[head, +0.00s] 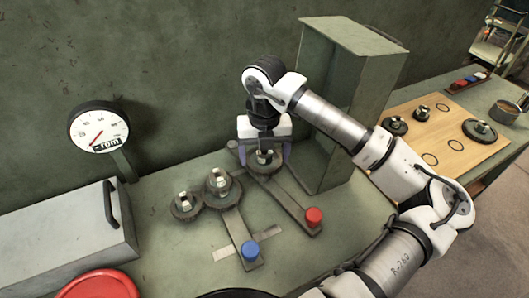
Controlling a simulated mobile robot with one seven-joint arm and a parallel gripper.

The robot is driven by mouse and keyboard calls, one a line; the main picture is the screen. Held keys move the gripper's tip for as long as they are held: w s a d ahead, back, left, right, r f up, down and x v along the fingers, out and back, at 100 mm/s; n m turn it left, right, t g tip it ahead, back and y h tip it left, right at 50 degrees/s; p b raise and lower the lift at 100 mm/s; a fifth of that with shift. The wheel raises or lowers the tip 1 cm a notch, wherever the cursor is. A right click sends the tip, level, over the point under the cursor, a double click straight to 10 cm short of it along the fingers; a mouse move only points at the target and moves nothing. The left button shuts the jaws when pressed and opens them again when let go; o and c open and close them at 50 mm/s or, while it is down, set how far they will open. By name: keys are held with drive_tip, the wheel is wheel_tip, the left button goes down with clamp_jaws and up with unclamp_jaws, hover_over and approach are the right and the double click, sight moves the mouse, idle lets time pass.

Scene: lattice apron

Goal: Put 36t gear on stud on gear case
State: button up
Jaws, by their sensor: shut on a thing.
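My gripper (265,161) points down at the back of the green gear case (190,235) in the head view. Its purple fingers are shut on a dark gear (265,168) with a pale hub, taken to be the 36t gear. The gear is level, at the far end of the bar with the red knob. I cannot tell whether it rests on a stud or hovers just above; its underside and any stud are hidden. Two other dark gears sit to the left, a small one (186,207) and a larger one (223,188), side by side.
A red knob (314,216) and a blue knob (250,249) top the bars' near ends. A tall green open housing (330,120) stands close right of my gripper. An rpm gauge (99,130) and a grey box (60,235) are left. A wooden board (440,155) holds several gears.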

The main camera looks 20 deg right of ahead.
drive_tip(key=shift+f+b, duration=0.6)
drive_tip(key=shift+b, duration=0.3)
drive_tip(key=o, duration=1.5)
drive_tip(key=shift+c, duration=0.2)
drive_tip(key=shift+r+p, duration=1.95)
drive_tip(key=shift+r, duration=2.3)
